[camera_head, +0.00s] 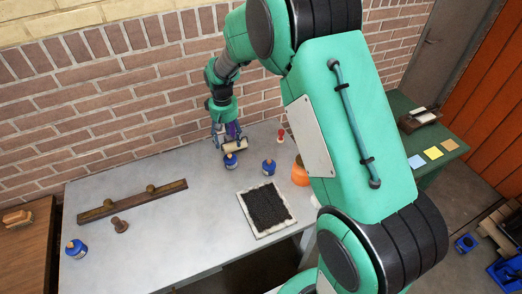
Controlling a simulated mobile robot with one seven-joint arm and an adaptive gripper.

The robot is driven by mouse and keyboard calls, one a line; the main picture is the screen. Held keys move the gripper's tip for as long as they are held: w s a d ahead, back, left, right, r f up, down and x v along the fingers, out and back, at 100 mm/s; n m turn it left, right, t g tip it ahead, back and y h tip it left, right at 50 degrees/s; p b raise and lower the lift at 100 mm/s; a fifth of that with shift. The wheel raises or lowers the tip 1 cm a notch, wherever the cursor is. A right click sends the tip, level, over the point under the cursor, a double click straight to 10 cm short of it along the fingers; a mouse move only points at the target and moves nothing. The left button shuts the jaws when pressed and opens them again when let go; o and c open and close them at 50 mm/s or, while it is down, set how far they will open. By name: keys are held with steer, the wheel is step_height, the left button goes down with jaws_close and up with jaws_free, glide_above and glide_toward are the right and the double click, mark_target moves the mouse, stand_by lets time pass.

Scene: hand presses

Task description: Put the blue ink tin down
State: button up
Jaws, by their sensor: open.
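My gripper (231,147) points down over the back middle of the grey table (165,222), and it is open. A blue ink tin (231,161) stands upright on the table just below the fingers, at their tips. Whether a finger still touches it is too small to tell. A second blue tin (268,167) stands a little to the right. A third blue tin (76,249) stands at the table's front left. A cream cylinder (235,146) lies across the view beside my fingers and partly covers that area.
A black slab in a pale frame (265,209) lies right of centre. A dark wooden bar with knobs (132,201) and a small brown knobbed piece (120,225) lie left. A red-handled piece (281,136) and an orange pot (299,174) stand right. The middle front is clear.

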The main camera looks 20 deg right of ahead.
steer(key=s+d+r+m+t, duration=0.1)
steer(key=s+r, duration=0.7)
steer(key=r, duration=0.3)
steer(key=s+r+t, duration=0.2)
steer(key=s+r, duration=0.6)
steer(key=r, duration=0.3)
steer(key=s+r+t, duration=0.1)
steer(key=s+r, duration=0.2)
steer(key=s, duration=0.8)
steer(key=s+r+m+t, duration=0.1)
steer(key=s+r, duration=0.2)
steer(key=s, duration=0.8)
steer(key=shift+s+d+r, duration=0.15)
steer(key=shift+s+d, duration=0.25)
steer(key=shift+d, duration=0.05)
